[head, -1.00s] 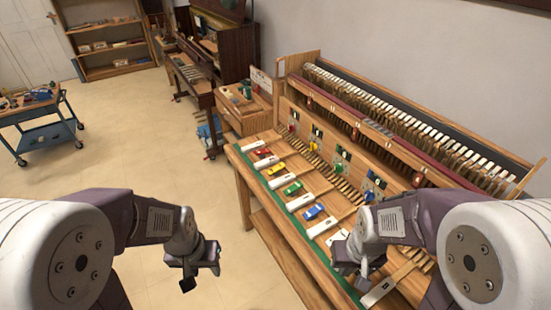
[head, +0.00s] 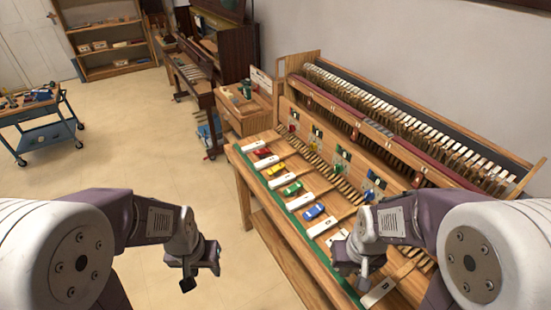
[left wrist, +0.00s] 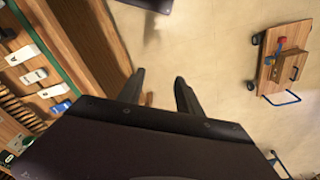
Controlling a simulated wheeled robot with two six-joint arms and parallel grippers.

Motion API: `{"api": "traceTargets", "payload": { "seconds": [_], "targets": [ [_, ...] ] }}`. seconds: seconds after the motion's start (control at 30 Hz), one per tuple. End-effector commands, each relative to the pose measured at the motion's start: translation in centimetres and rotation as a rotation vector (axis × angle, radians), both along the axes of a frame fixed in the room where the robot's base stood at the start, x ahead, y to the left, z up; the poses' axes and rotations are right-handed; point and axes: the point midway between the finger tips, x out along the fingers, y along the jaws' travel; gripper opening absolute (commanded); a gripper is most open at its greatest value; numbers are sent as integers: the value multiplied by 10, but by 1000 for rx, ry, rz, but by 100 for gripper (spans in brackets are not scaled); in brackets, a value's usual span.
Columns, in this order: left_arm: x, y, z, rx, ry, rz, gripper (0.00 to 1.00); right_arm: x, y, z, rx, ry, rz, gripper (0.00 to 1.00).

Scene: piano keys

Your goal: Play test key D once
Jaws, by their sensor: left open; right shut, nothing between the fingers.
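The key lettering is too small in the head view to tell which is D. In the left wrist view, several keys (left wrist: 33,77) show at the left edge, and the letter A is readable on one. My left gripper (head: 188,284) is open and empty, pointing down over the floor left of the bench; its two fingers (left wrist: 158,88) show apart. My right gripper (head: 364,284) is shut over the near end of the bench, beside a white key (head: 379,292).
A tall wooden piano action (head: 400,120) with hammers stands behind the keys. A blue trolley (head: 45,130) stands at the far left, and a shelf (head: 108,45) at the back. The floor (head: 160,140) between trolley and bench is clear.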

Motion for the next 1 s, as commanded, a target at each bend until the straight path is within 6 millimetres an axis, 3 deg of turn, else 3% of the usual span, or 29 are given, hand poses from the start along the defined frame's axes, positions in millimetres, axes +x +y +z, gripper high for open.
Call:
{"api": "traceTargets", "payload": {
  "seconds": [0.17,0.33,1.0],
  "targets": [
    [0,0,0,0,0,0,42,0,0,0,0,0,0,0],
    [0,0,0,0,0,0,0,0,0,0,0,0,0,0],
    [0,0,0,0,0,0,0,0,0,0,0,0,0,0]
  ]
}}
